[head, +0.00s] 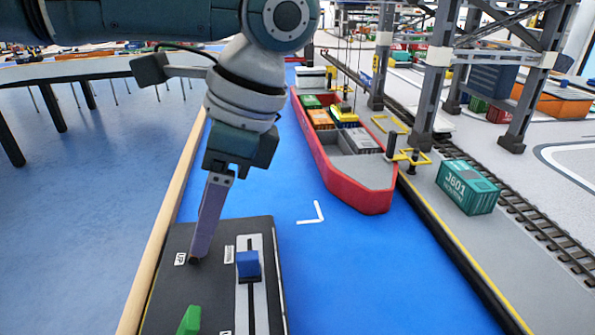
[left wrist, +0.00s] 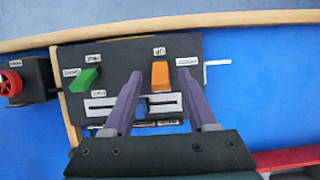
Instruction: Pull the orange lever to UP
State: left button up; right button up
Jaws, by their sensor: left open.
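The orange lever (left wrist: 160,75) stands on a dark control panel (left wrist: 215,110), below a small UP label (left wrist: 159,51) in the left wrist view. In the head view the panel (head: 165,300) is at the bottom; the UP label (head: 180,259) shows, but my gripper hides the lever. My left gripper (head: 195,258) points down over the panel. Its two purple fingers are apart, and in the left wrist view the lever shows between the fingertips (left wrist: 161,78). I cannot tell whether either finger touches it. My right gripper is not in view.
A blue slider knob (head: 248,264) and a green lever (head: 190,320) stand on the same panel close by. A red wheel (left wrist: 11,83) is on a box beside it. A red ship (head: 372,200), crane legs (head: 435,75) and a teal container (head: 468,187) stand farther off.

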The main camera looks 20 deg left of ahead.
pick_arm(q)
jog(key=shift+f, duration=0.1)
grip_shut()
dwell(0.4)
